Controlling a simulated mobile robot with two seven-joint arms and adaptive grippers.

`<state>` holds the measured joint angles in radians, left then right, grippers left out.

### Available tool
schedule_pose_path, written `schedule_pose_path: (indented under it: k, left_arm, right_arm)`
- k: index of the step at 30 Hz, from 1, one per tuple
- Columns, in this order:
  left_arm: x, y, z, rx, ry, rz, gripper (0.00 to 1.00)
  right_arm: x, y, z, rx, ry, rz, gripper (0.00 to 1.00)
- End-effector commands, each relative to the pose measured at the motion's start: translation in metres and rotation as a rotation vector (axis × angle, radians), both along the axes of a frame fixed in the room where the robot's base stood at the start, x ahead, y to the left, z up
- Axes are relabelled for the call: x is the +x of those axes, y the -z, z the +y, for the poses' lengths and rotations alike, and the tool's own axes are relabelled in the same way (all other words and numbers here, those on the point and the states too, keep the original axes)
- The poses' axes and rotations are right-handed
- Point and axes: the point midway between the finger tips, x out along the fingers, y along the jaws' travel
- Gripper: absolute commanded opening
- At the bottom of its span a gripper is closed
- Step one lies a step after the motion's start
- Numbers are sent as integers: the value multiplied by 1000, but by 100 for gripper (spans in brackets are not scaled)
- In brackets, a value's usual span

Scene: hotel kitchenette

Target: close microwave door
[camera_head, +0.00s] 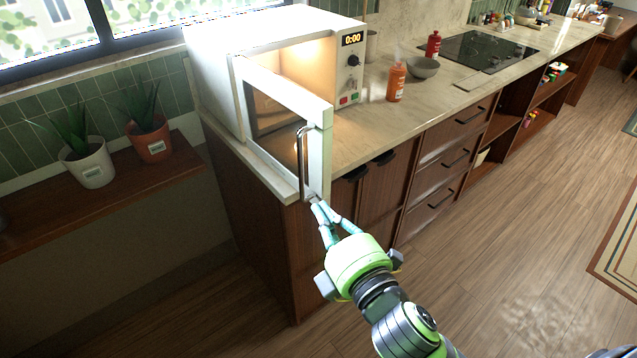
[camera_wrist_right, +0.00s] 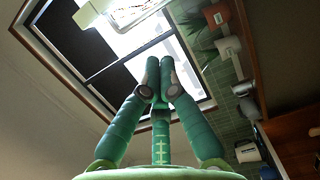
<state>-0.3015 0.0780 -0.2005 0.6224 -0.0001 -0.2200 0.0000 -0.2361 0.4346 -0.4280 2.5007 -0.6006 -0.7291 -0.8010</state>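The white microwave (camera_head: 215,50) stands at the left end of the counter with its light on. Its door (camera_head: 283,90) is open and swung out toward me. The upright metal handle (camera_head: 301,165) is on the door's free edge. My right gripper (camera_head: 316,201) is at the lower end of the handle, at the door's bottom corner; I cannot tell whether it touches. In the right wrist view the fingertips (camera_wrist_right: 160,78) are together, with nothing visible between them. My left gripper is not in view.
The counter (camera_head: 385,120) holds an orange bottle (camera_head: 396,83), a grey bowl (camera_head: 423,68) and a red bottle (camera_head: 433,45). Two potted plants stand on a low shelf (camera_head: 120,185) at left. Wooden floor (camera_head: 500,260) is open at right.

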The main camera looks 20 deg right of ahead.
Motion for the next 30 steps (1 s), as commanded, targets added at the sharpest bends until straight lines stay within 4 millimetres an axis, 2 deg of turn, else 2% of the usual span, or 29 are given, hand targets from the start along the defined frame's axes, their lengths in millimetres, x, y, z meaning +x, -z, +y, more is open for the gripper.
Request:
schedule_pose_path:
  k: [4,6,15,18,21,30]
  left_arm:
    - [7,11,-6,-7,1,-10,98]
    - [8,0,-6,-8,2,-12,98]
    - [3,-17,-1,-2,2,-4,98]
    - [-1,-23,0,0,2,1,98]
    - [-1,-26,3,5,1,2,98]
    - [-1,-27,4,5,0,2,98]
  right_arm:
    - [19,2,3,1,-1,-5,0]
    - [35,-4,5,0,2,-1,0]
    - [96,-3,12,3,0,1,0]
    - [99,-2,-6,-2,1,4,0]
    - [103,0,-16,0,-1,5,0]
    - [106,1,-25,3,-1,2,0]
